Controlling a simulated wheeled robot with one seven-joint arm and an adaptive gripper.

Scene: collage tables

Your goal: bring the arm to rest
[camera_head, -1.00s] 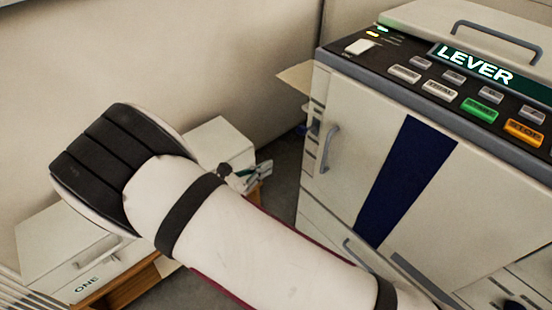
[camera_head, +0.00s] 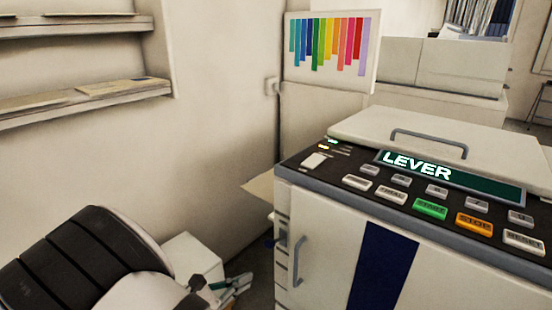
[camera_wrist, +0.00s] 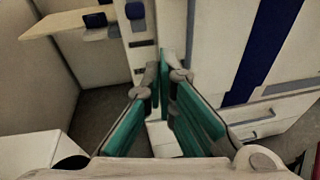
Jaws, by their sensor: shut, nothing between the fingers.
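My arm (camera_head: 85,262) is folded low at the left of the head view, its black and white links in front of the wall. My gripper (camera_head: 243,281) shows small near the bottom edge, between a white box and the copier, pointing right. In the wrist view my gripper (camera_wrist: 162,72) has its green-padded fingers converging at the tips, shut with nothing between them. Its tips are in front of the copier's side and lower front. The lower part of my arm is cut off by the head view's frame.
A copier (camera_head: 330,240) with a lit "LEVER" display (camera_head: 418,165) stands close at the right. A white box (camera_head: 190,258) is behind my arm. Shelves (camera_head: 85,95) hang at upper left. A colour chart (camera_head: 331,46) stands behind. A strip of floor (camera_wrist: 95,112) is free.

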